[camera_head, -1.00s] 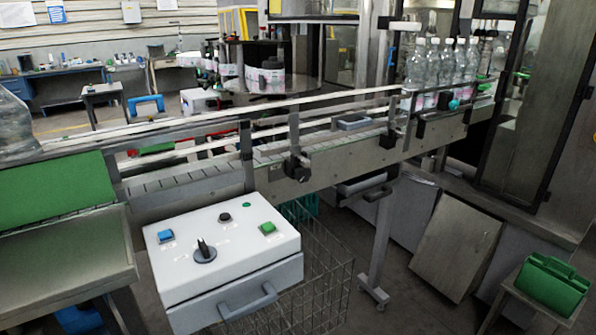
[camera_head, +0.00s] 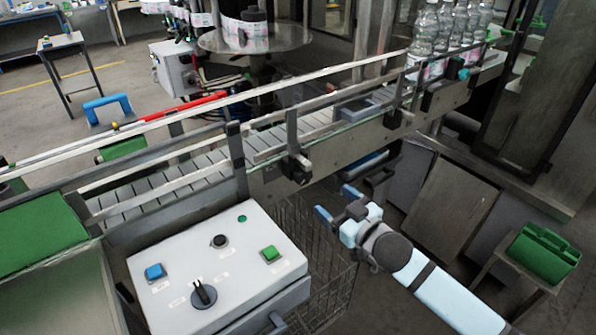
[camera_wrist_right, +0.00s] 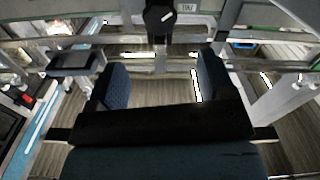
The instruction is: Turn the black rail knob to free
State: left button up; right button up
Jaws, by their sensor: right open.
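The black rail knob (camera_head: 298,168) sits on the near side of the conveyor rail, at the foot of an upright bracket (camera_head: 292,130). In the right wrist view the black knob (camera_wrist_right: 160,17) shows at the top middle, with a white mark on its face. My right gripper (camera_head: 337,204) is open and empty, to the right of and below the knob in the head view, apart from it. Its two dark blue fingers (camera_wrist_right: 163,85) stand wide apart in the wrist view, with nothing between them. My left gripper is not in view.
A white control box (camera_head: 215,265) with buttons and a black rotary switch stands at lower left. A wire basket (camera_head: 335,285) is beside it. The conveyor (camera_head: 165,195) runs behind, with clear bottles (camera_head: 445,28) at its right end. A green container (camera_head: 545,255) is at lower right.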

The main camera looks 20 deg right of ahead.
aim_at(306, 179)
jog(key=p+x, duration=0.1)
jog(key=x, duration=0.9)
jog(key=shift+w, duration=0.1)
jog(key=shift+w+a+f, duration=0.15)
jog(key=shift+w+a, duration=0.1)
jog(key=shift+w, duration=0.4)
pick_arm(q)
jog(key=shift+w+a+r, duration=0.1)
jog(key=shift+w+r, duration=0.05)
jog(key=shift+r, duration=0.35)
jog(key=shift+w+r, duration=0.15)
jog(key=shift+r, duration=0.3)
pick_arm(e)
jog(key=shift+c, duration=0.6)
jog(key=c, duration=0.8)
